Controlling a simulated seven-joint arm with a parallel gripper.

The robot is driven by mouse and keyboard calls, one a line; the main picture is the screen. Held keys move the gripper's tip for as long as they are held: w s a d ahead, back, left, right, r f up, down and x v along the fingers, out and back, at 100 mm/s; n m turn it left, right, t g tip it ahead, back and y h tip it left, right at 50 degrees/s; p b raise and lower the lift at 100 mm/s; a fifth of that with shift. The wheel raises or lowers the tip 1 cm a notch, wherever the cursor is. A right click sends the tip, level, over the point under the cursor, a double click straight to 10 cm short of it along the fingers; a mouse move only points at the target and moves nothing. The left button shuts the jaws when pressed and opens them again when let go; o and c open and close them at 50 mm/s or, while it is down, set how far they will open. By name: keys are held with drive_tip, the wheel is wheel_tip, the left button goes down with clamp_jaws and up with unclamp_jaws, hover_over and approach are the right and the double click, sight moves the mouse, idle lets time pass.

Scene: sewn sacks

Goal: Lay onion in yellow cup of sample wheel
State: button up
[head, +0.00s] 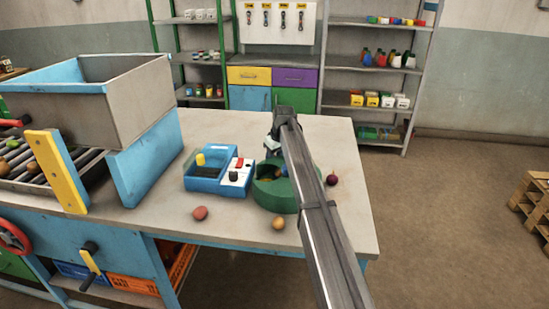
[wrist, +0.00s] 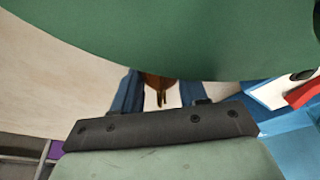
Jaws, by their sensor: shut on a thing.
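The sample wheel (head: 277,197) is a round green thing on the table, partly behind my arm in the head view. A little yellow-brown shows inside it, but I cannot make out its cups. Its green side (wrist: 180,35) also fills the top of the wrist view. My gripper (wrist: 160,92) has its blue fingers shut on a brown onion (wrist: 158,79) with a stringy tail. The onion's other end is hidden by the green wheel in the wrist view. In the head view the gripper is at the wheel's far side, and the onion cannot be made out.
A blue tray box with a white switch panel (head: 237,172) stands left of the wheel. A reddish vegetable (head: 200,213), an orange-brown one (head: 278,222) and a purple one (head: 331,179) lie loose on the table (head: 345,220). A grey-and-blue bin (head: 125,105) stands at left.

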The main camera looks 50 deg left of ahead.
drive_tip(key=o, duration=1.1)
drive_tip(key=shift+f, duration=0.1)
drive_tip(key=v, duration=1.1)
drive_tip(key=shift+o, duration=0.6)
drive_tip(key=shift+d+r, duration=0.2)
drive_tip(key=shift+r, duration=0.4)
